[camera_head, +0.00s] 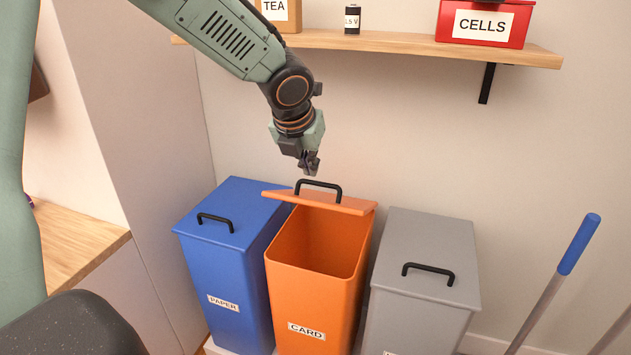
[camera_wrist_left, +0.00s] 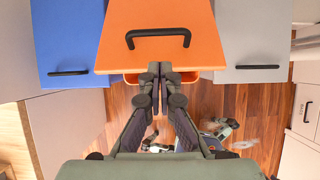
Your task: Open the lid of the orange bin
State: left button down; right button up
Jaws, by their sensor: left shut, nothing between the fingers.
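The orange bin (camera_head: 310,300), labelled CARD, stands between the blue and grey bins. Its orange lid (camera_head: 351,205), with a black handle (camera_head: 318,187), is raised and tilted at the back, so the bin's mouth shows open. The lid (camera_wrist_left: 160,20) and its handle (camera_wrist_left: 158,38) also show in the left wrist view. My right gripper is not in view.
The blue PAPER bin (camera_head: 228,265) stands left and the grey bin (camera_head: 425,275) right, both with lids closed. A wooden shelf (camera_head: 390,45) holds a red CELLS box (camera_head: 484,22) above. A blue-handled pole (camera_head: 560,275) leans at right.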

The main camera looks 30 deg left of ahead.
pick_arm(q)
jog(key=b, duration=0.3)
send_near(319, 199)
jog(key=x, duration=0.4)
jog(key=shift+w+a+f, duration=0.15)
jog(key=shift+w+f, duration=0.1)
jog(key=shift+w, duration=0.05)
jog(key=shift+w+f, duration=0.15)
jog(key=shift+f, duration=0.05)
jog(key=shift+a+f, duration=0.1)
jog(key=shift+f, duration=0.05)
jog(key=shift+w, duration=0.1)
